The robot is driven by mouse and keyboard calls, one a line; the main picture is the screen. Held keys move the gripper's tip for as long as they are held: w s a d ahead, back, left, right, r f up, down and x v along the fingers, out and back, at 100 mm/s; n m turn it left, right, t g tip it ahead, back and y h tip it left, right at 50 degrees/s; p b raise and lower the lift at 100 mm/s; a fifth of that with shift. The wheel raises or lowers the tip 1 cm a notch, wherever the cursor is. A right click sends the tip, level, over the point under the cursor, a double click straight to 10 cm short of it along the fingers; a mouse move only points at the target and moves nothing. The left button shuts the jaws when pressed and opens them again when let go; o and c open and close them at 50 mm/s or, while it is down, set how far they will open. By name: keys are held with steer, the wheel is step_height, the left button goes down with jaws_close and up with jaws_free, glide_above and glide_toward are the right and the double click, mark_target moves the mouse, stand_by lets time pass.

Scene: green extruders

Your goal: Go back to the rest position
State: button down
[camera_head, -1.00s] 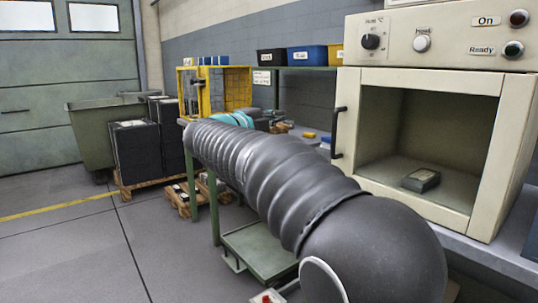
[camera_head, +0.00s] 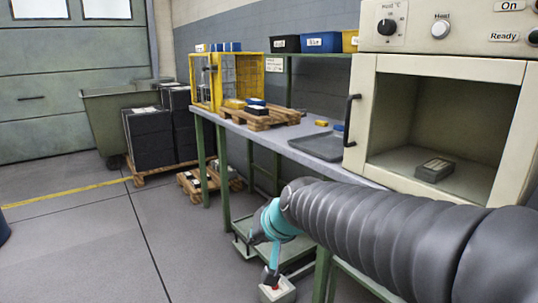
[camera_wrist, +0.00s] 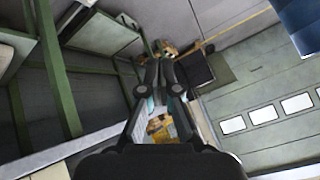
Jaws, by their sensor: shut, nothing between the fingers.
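In the wrist view, my gripper (camera_wrist: 160,72) shows two dark fingers close together with nothing held between them. In the head view, my arm in its dark ribbed sleeve reaches in from the lower right, in front of the workbench (camera_head: 235,127). Its teal wrist end hangs low beside the bench. My gripper's fingers cannot be made out clearly there.
A beige oven (camera_head: 365,115) stands open on the right with a small dark block (camera_head: 434,170) inside. A box with a red button (camera_head: 278,292) is below the wrist. A wooden pallet (camera_head: 262,118) and a dark tray (camera_head: 322,147) lie on the bench.

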steer(key=s+d+f+g+h, duration=0.1)
steer(key=s+d+f+h, duration=0.1)
steer(key=s+d, duration=0.7)
steer(key=s+d+f+h, duration=0.2)
steer(key=s+d+f, duration=0.1)
steer(key=s+d, duration=0.6)
steer(key=shift+s+d+f+m+g+h, duration=0.3)
steer(key=shift+s+f+g+h, duration=0.1)
steer(key=shift+s, duration=0.7)
steer(key=shift+r, duration=0.1)
